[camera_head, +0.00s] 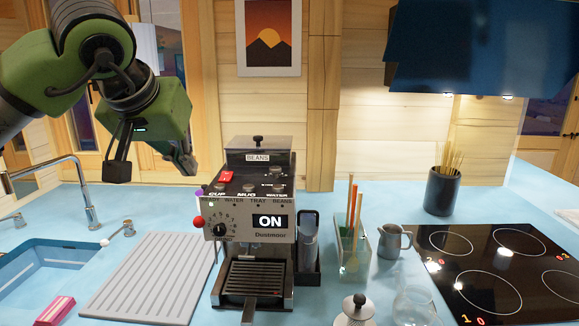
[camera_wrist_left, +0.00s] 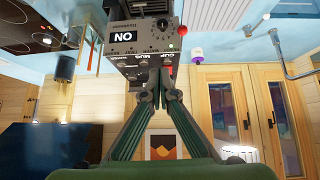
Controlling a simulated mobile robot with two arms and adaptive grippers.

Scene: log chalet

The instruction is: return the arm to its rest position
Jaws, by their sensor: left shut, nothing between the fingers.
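My left arm comes in from the upper left in the head view. Its green left gripper (camera_head: 188,168) hangs in the air to the left of the coffee machine (camera_head: 262,262), above the counter. In the left wrist view the fingers (camera_wrist_left: 158,92) meet at their tips, shut and empty. The coffee machine also shows there (camera_wrist_left: 138,38), upside down, beyond the fingertips. Its front panel reads "ON". My right gripper is in neither view.
A ribbed drainboard (camera_head: 150,278) and a sink (camera_head: 45,268) with a tap (camera_head: 85,195) lie left of the machine. To the right stand a metal jug (camera_head: 394,241), a dark utensil pot (camera_head: 441,192) and a black hob (camera_head: 500,270). A dark blue hood (camera_head: 485,45) hangs above.

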